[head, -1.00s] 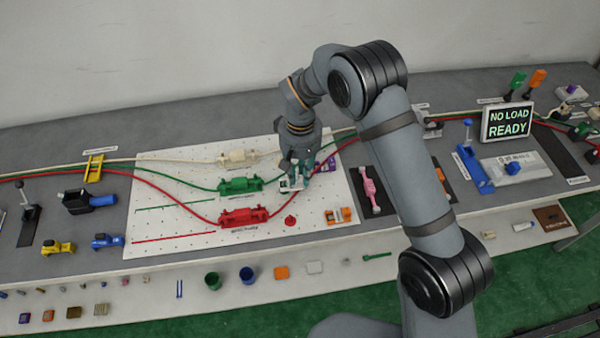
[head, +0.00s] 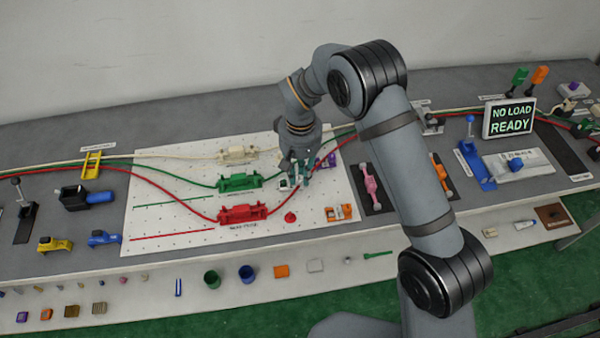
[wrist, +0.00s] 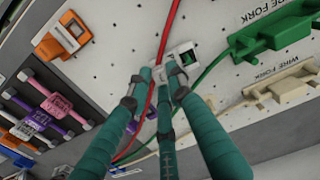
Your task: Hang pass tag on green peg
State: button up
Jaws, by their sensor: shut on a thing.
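My gripper (head: 292,180) is low over the right part of the white pegboard (head: 170,215). In the wrist view its teal fingers (wrist: 168,78) are closed on a small white piece with a dark green square, which looks like the pass tag (wrist: 188,57). The tag also shows as a small pale shape below the fingers in the head view (head: 284,184). The tag is close to the board; I cannot tell whether it touches it. I cannot make out a green peg for certain; the fingers hide part of the board there.
A green wire fork (head: 240,182), a red wire fork (head: 242,214) and a cream wire fork (head: 238,154) stand left of my gripper. A red cable (wrist: 166,45) runs close beside the fingers. An orange device (head: 339,213) and a red knob (head: 290,217) are nearer the front.

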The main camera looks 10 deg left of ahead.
jog(key=o, duration=0.9)
jog(key=shift+o, duration=1.1)
jog(key=shift+o, duration=1.2)
jog(key=shift+r, duration=0.15)
jog(key=shift+w+a+r+p, duration=0.1)
jog(key=shift+r+p, duration=0.5)
jog(key=shift+r, duration=0.15)
jog(key=shift+r+p, duration=1.95)
jog(key=shift+r, duration=0.7)
